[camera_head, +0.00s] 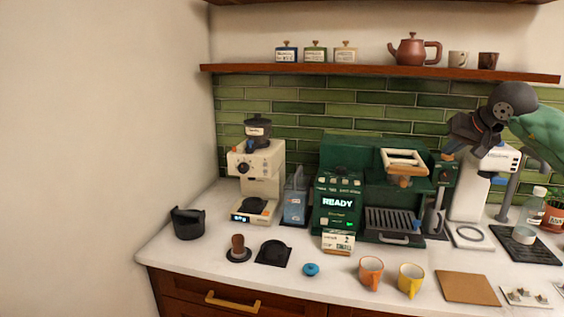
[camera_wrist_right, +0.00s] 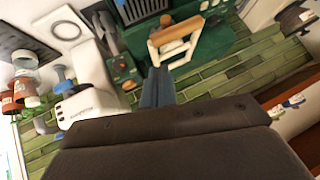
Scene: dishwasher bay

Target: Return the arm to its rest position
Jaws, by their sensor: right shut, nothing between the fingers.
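My right arm comes in from the right in the head view, raised above the right part of the counter. Its dark gripper (camera_head: 450,148) points left and down, in front of the green tiled wall. In the right wrist view its fingers (camera_wrist_right: 157,86) are together with nothing between them. I cannot tell whether the fingers touch anything. My left gripper is not in view.
A white grinder (camera_head: 470,190) stands close below my right gripper. A wooden shelf (camera_head: 380,73) with a teapot (camera_head: 413,50) and cups runs above. A cream grinder (camera_head: 256,165), orange mug (camera_head: 370,271) and yellow mug (camera_head: 411,280) stand on the counter.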

